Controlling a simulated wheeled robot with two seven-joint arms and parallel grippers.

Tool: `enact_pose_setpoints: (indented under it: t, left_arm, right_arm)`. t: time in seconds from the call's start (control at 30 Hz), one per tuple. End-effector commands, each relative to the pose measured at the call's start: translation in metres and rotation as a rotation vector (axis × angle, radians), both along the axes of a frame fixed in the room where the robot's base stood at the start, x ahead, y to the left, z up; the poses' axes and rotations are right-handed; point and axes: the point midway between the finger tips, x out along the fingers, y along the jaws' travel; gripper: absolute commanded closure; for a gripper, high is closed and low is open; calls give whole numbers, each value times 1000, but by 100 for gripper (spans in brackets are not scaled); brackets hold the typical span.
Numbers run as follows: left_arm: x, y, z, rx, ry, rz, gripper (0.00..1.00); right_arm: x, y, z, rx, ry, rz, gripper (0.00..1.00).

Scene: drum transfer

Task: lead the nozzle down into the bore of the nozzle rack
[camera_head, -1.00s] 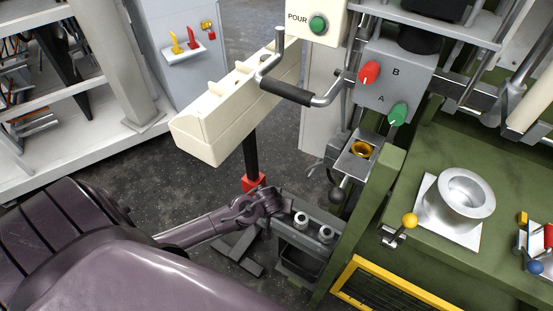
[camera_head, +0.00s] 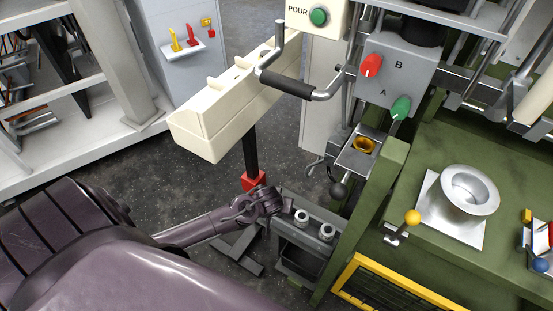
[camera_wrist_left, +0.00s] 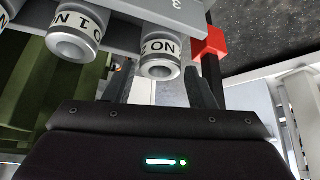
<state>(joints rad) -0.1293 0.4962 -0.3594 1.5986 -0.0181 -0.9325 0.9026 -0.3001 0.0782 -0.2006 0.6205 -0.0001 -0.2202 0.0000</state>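The nozzle rack (camera_head: 299,240) is a grey block on the green frame, with two pale round collars, one (camera_head: 302,217) and another (camera_head: 327,232), on its top. My left gripper (camera_head: 287,203) is at the rack's left end. In the left wrist view, which looks upside down, a lettered grey nozzle (camera_wrist_left: 160,58) is between the fingertips of my left gripper (camera_wrist_left: 158,72), close against the rack (camera_wrist_left: 155,12). Whether the fingers touch it, and how deep it sits in a bore, I cannot tell. A second lettered collar (camera_wrist_left: 77,37) is beside it. My right gripper is not in view.
A black post with a red clamp (camera_head: 254,181) stands behind my gripper. A yellow-framed mesh (camera_head: 385,292) and a yellow-knobbed lever (camera_head: 412,218) are to the right.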

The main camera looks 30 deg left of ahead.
Motion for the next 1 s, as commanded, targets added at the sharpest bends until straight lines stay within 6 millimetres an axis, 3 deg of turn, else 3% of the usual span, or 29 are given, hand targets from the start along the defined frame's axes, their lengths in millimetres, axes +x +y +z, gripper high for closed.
enact_pose_setpoints:
  t: [0.1,0.43,0.8,1.0]
  left_arm:
    - [0,0,0,0,0,0,35]
    - [-2,-1,3,0,1,0,35]
    - [-28,-10,50,-1,0,0,35]
    - [-36,-13,66,0,0,0,35]
  right_arm:
    - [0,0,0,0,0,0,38]
    - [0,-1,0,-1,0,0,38]
    - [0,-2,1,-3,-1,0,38]
    - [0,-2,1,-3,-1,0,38]
